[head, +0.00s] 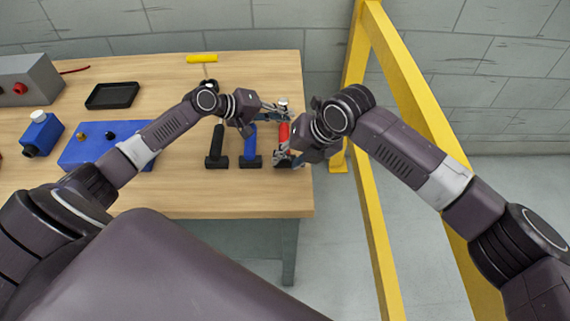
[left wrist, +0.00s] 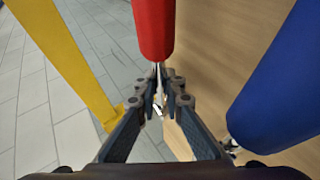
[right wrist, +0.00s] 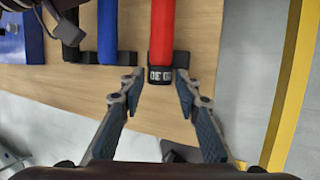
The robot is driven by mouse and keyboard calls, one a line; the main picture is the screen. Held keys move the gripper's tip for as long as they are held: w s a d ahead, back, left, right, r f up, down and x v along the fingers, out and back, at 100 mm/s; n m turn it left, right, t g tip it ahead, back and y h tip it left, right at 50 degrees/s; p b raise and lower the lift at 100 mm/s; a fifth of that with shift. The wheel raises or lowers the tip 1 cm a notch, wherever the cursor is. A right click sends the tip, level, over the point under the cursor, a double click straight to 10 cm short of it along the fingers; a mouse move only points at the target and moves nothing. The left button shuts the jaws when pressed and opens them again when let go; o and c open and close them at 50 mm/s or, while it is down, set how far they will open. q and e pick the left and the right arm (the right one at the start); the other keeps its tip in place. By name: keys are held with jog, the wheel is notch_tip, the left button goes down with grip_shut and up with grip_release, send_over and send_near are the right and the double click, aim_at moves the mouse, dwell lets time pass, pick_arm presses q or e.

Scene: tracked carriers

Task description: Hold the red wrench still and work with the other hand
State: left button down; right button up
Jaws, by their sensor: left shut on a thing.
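The red wrench (head: 284,132) stands near the table's right edge, with a red handle and a black end band carrying white marks. My left gripper (head: 284,113) is at its far end. In the left wrist view the left fingertips (left wrist: 160,88) are closed on its thin metal shaft, just beyond the red handle (left wrist: 153,25). My right gripper (head: 284,158) is at the near end. In the right wrist view it (right wrist: 155,87) is open, with its fingers apart on either side of the black band (right wrist: 160,75). Whether they touch it, I cannot tell.
A blue-handled tool (head: 250,140) and a black-handled one (head: 216,142) stand left of the wrench. A black tray (head: 112,96), a blue box (head: 85,152) and a yellow cylinder (head: 202,58) lie farther left and back. A yellow frame (head: 415,95) rises right of the table.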

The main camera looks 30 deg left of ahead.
jog(key=c, duration=0.7)
jog(key=shift+s+a+r+t+h, duration=0.15)
jog(key=shift+t+h, duration=0.15)
jog(key=shift+h, duration=0.2)
jog(key=shift+t+h, duration=0.4)
jog(key=shift+h, duration=0.2)
jog(key=shift+s+a+n+t+h, duration=0.1)
jog(key=shift+a+n+t+h, duration=0.25)
jog(key=shift+t+h, duration=0.45)
jog(key=o, duration=0.7)
jog(key=shift+d, duration=0.15)
